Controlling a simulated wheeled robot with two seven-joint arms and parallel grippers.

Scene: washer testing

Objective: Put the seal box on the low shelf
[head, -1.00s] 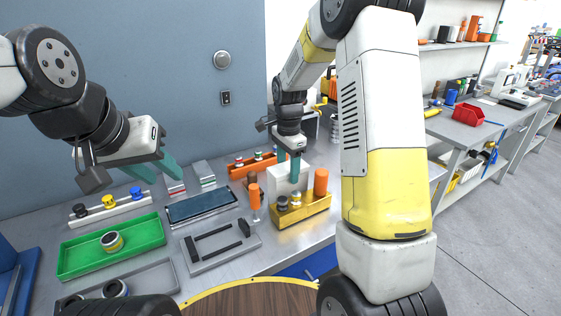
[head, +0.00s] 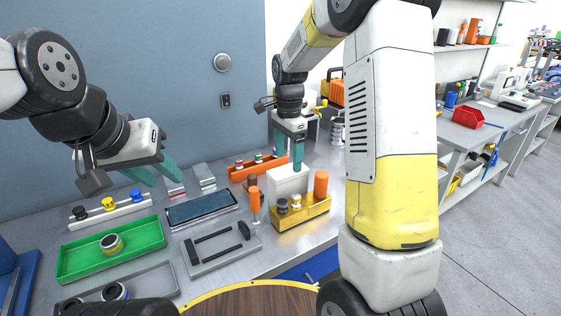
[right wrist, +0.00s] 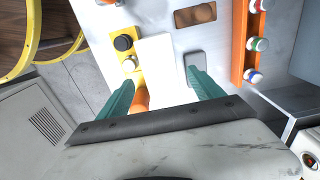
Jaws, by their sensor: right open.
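A plain white box (head: 288,181), which I take for the seal box, stands on the grey bench behind a yellow tray. It also shows in the right wrist view (right wrist: 163,68), lying between the lines of the two fingers. My right gripper (head: 288,150) is open just above the box, its teal fingers pointing down. In the right wrist view the open fingers (right wrist: 163,90) are spread wide; contact with the box cannot be told. My left gripper (head: 154,172) hangs open and empty over the bench's left part. A lower shelf (head: 490,172) shows under the far right bench.
The yellow tray (head: 302,217) with knobs and an orange cylinder stands close in front of the box. An orange rack (head: 243,172) is behind it. A green tray (head: 80,262), a grey fixture (head: 205,265) and a dark flat panel (head: 200,209) lie to the left.

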